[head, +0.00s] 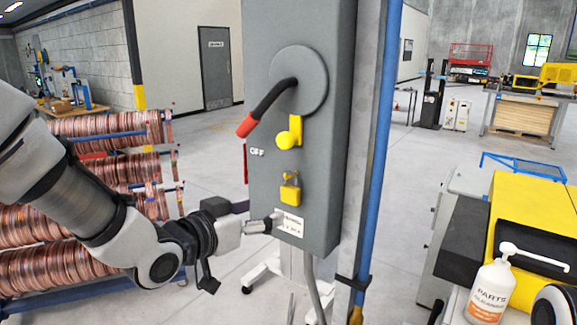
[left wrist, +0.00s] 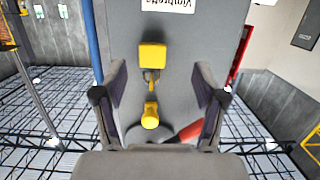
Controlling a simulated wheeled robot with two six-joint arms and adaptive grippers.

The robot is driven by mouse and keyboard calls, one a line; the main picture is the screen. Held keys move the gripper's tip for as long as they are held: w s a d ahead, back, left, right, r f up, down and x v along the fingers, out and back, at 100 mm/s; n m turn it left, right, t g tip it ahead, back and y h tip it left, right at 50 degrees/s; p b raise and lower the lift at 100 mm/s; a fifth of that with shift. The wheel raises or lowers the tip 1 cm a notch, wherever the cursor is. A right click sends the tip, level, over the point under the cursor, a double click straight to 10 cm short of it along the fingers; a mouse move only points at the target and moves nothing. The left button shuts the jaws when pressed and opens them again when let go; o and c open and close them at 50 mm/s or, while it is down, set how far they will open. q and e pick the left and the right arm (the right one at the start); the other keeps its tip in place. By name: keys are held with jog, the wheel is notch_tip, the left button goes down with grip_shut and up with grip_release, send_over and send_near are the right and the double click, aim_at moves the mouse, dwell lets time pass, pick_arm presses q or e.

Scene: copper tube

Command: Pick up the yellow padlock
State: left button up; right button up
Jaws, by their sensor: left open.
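The yellow padlock (head: 290,192) hangs on the front of a grey electrical box (head: 262,190), below a yellow latch piece (head: 289,137) and above a small white label. My left gripper (head: 252,216) is open and empty, just to the lower left of the padlock in the head view. In the left wrist view, which is upside down, the padlock (left wrist: 152,56) shows between the two spread fingers of my left gripper (left wrist: 160,78), with a gap on either side. My right gripper is not in view.
A black lever with a red grip (head: 262,112) sticks out of the box above the padlock. A blue pipe (head: 380,150) runs up beside the box. Copper tube coils (head: 60,270) stand at the left. A white pump bottle (head: 492,292) and yellow machine (head: 535,220) are at the right.

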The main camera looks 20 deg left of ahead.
aim_at(288, 191)
pick_arm(q)
jog(key=w+d+b, duration=0.1)
jog(key=w+r+b, duration=0.1)
jog(key=w+b, duration=0.1)
jog(key=w+d+b, duration=0.1)
jog(key=shift+w+d+r+b, duration=0.15)
jog(key=shift+d+b, duration=0.2)
jog(key=shift+b, duration=0.05)
jog(key=shift+w+d+r+p, duration=0.1)
jog(key=shift+w+d+p, duration=0.05)
jog(key=shift+w+p, duration=0.45)
jog(key=shift+w+d+r+p, duration=0.1)
jog(key=shift+w+d+p, duration=0.05)
jog(key=shift+w+p, duration=0.4)
jog(key=shift+w+d+f, duration=0.1)
jog(key=shift+w+f, duration=0.05)
jog(key=shift+f, duration=0.05)
jog(key=c, duration=1.3)
